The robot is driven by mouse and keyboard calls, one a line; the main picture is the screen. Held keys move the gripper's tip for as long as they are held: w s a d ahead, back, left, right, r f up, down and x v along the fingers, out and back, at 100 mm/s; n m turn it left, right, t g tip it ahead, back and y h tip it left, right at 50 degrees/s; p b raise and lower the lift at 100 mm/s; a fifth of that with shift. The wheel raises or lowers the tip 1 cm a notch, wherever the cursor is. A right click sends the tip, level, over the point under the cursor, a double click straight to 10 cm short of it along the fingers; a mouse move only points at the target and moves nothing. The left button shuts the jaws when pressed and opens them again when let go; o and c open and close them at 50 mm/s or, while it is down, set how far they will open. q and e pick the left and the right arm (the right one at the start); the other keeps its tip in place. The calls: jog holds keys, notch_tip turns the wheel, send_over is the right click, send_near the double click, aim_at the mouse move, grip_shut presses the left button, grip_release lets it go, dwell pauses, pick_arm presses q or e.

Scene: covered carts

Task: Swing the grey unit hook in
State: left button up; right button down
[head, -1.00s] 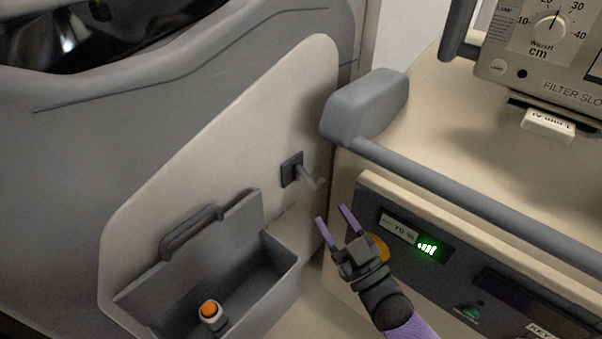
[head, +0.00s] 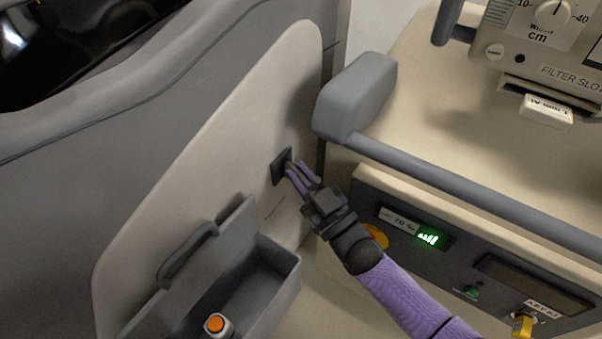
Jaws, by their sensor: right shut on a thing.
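The grey unit (head: 190,160) stands at the left with a pale side panel. Its hook (head: 288,164) sticks out from a small dark square plate (head: 279,168) on that panel. My left gripper is not in view.
An open grey bin (head: 262,275) with a handle hangs below the hook and holds an orange-topped item (head: 216,325). A beige cart with a grey rail (head: 450,185) and bumper (head: 355,95) stands close on the right. A narrow gap lies between.

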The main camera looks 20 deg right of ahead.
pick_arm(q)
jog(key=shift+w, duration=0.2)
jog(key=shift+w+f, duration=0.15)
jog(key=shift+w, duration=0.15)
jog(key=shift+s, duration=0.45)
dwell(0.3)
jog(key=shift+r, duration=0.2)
